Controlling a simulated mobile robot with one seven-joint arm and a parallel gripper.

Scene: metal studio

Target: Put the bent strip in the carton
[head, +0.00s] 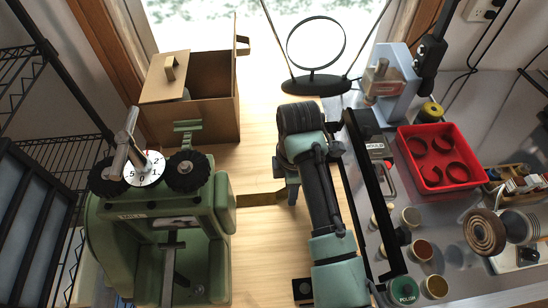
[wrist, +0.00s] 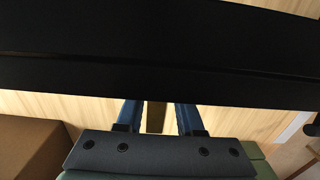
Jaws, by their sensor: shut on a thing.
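A thin brown-gold bent strip (head: 260,200) shows in the head view, between the green rolling machine and my gripper (head: 290,190). My gripper is shut on its right end. The strip's left end meets the edge of the green machine in the picture; I cannot tell whether they touch. In the wrist view my two blue fingers (wrist: 156,117) stand on both sides of the brown strip (wrist: 155,118). The brown carton (head: 222,118) stands at the back left, behind the green machine. Its top is partly covered on the left by a tilted lid or flap with a knob, and open on the right.
The green rolling machine (head: 160,225) with a dial fills the front left. A round black-framed stand (head: 316,82) is at the back. A red tray (head: 436,158) with dark curved pieces and several small cups lie right of my arm. Wooden tabletop between carton and arm is clear.

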